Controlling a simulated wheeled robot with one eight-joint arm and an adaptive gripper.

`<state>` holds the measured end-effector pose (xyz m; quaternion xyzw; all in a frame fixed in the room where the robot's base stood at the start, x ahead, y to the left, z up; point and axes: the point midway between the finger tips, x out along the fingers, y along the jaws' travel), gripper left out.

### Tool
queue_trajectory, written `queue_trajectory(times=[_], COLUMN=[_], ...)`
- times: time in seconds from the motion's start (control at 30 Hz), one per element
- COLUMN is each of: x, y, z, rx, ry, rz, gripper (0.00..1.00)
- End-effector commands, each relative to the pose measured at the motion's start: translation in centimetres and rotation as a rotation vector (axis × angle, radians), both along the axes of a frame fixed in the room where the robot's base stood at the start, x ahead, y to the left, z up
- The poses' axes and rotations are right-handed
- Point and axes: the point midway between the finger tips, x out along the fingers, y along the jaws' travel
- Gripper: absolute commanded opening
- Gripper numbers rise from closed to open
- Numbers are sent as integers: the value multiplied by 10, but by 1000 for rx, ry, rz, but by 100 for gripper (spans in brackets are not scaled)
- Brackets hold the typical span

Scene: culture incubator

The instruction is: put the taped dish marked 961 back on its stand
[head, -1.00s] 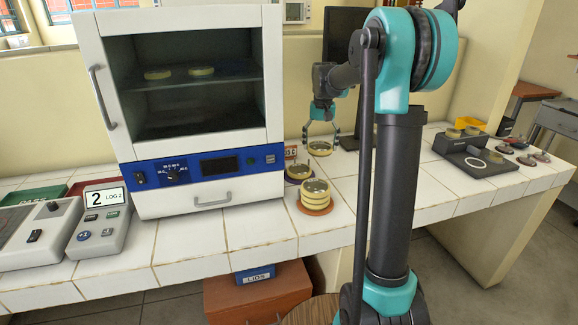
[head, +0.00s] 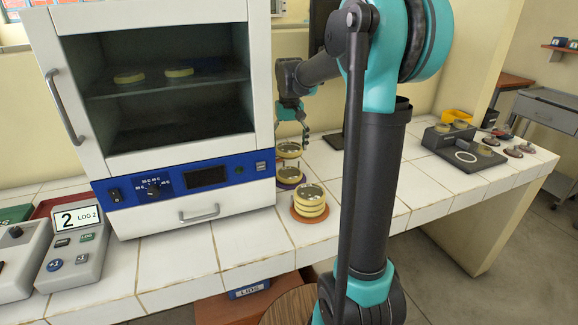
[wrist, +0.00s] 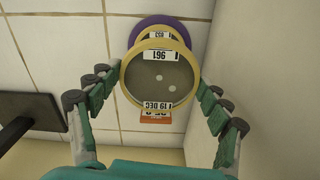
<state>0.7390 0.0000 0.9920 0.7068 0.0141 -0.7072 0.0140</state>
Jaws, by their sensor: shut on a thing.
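The taped dish marked 961 (wrist: 158,82) has a yellow rim, with a 961 label and a 19 DEC label. My gripper (wrist: 154,88) is shut on it, one finger on each side. In the head view my gripper (head: 291,122) holds the dish (head: 289,150) from above, over the purple stand (head: 289,185). Another yellow-rimmed dish (head: 289,170) sits on that stand. In the wrist view the held dish covers most of this lower dish, whose label shows at the top, and part of the purple stand (wrist: 160,20). Any gap between the two dishes is hard to judge.
A stack of yellow dishes (head: 310,203) stands on an orange-brown stand (head: 310,219) in front. The incubator (head: 155,110) is close on the left, with dishes on its shelf. A black device (head: 464,157) stands farther right. The tiled counter between is mostly clear.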

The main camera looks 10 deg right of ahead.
Motion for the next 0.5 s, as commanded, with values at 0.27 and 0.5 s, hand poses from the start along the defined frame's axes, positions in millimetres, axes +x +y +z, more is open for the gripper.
queue_trajectory(times=[0.27,0.5], x=[0,1], y=[0,0], z=[-39,-59], rx=[0,0], ry=[0,0], rz=[0,0], gripper=[40,40])
